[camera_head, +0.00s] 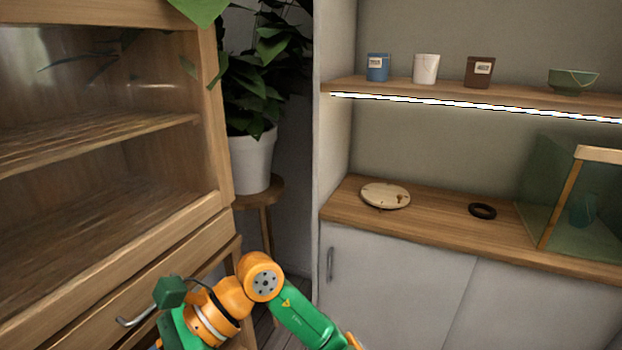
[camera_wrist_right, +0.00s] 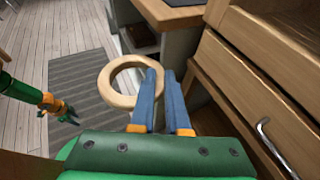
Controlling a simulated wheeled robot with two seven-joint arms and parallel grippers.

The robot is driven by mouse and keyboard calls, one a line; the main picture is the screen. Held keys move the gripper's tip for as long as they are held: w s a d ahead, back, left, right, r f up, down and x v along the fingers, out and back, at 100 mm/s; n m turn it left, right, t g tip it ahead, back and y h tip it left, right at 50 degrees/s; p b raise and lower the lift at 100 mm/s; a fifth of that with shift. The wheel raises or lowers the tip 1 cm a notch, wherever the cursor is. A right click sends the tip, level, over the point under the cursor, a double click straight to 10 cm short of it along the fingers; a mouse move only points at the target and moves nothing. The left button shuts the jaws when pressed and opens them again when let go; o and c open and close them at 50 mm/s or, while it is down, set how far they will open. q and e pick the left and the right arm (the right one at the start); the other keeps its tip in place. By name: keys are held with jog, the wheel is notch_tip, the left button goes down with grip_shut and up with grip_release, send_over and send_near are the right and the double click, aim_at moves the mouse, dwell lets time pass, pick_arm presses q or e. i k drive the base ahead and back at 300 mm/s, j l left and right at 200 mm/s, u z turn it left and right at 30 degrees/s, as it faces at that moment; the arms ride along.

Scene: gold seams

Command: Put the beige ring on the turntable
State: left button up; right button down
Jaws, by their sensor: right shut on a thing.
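The beige ring (camera_wrist_right: 104,85) shows in the right wrist view at the jaws of my right gripper (camera_wrist_right: 163,78), which is shut on its rim. The ring is held off the floor; part of its rim is hidden by the blue fingers. The likely turntable is a round pale disc (camera_head: 385,195) on the wooden counter in the head view, with nothing large on it. What looks like my left gripper (camera_wrist_right: 62,110) is small at the left of the right wrist view; its jaws are too small to read. Neither gripper's fingers show in the head view.
A dark ring (camera_head: 482,211) lies on the counter (camera_head: 440,222) right of the disc. A glass case (camera_head: 570,200) stands at its right end. A shelf (camera_head: 450,95) with cups and a bowl runs above. A wooden cabinet (camera_head: 215,130) and potted plant (camera_head: 252,160) stand left.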

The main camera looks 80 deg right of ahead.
aim_at(384, 192)
jog(key=l+z, duration=0.45)
jog(key=i+l+z, duration=0.15)
jog(key=z, duration=0.35)
jog(key=i+l+z, duration=0.2)
jog(key=l+z, duration=0.25)
jog(key=i+l+z, duration=0.15)
jog(key=z, duration=0.35)
jog(key=i+l+z, duration=0.1)
jog(key=i+z, duration=0.2)
jog(key=z, duration=0.15)
jog(key=i+z, duration=0.25)
jog(key=z, duration=0.2)
